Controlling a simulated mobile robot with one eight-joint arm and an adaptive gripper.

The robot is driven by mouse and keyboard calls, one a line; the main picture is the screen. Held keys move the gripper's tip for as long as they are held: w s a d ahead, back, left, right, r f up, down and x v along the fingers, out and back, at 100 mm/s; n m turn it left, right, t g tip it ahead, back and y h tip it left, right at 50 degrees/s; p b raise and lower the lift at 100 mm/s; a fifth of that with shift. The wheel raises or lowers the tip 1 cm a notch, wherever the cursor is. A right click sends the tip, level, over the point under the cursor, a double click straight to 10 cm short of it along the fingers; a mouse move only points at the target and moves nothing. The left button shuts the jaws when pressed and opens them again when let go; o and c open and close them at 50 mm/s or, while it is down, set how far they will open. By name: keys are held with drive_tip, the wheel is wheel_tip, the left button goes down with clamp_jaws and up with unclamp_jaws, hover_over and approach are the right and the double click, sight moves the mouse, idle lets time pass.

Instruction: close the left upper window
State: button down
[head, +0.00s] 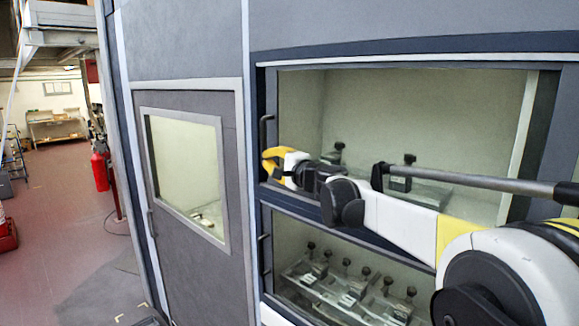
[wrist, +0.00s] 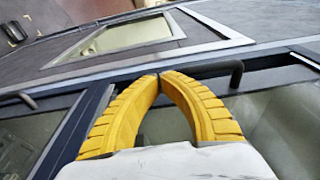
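The left upper window (head: 302,98) is a pane in a dark frame on the tunnel front, in the upper middle of the head view. Its black handle (head: 266,132) is at the left edge. I cannot tell whether the window is fully shut. My gripper (head: 268,159), with yellow fingers, is at this left edge, just below the handle. In the wrist view my gripper's fingertips (wrist: 160,77) meet with nothing visible between them, at the dark frame. Contact with the frame is unclear.
A lower window (head: 345,270) with its own handles is below; clamps show behind it. A grey door (head: 190,240) with a window is at left. A grey bar (head: 470,181) crosses in front of the upper window; its attachment is unclear. The floor (head: 65,215) at far left is open.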

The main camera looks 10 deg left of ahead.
drive_tip(key=shift+s+x, duration=0.2)
drive_tip(key=shift+x, duration=1.5)
drive_tip(key=shift+a, duration=0.15)
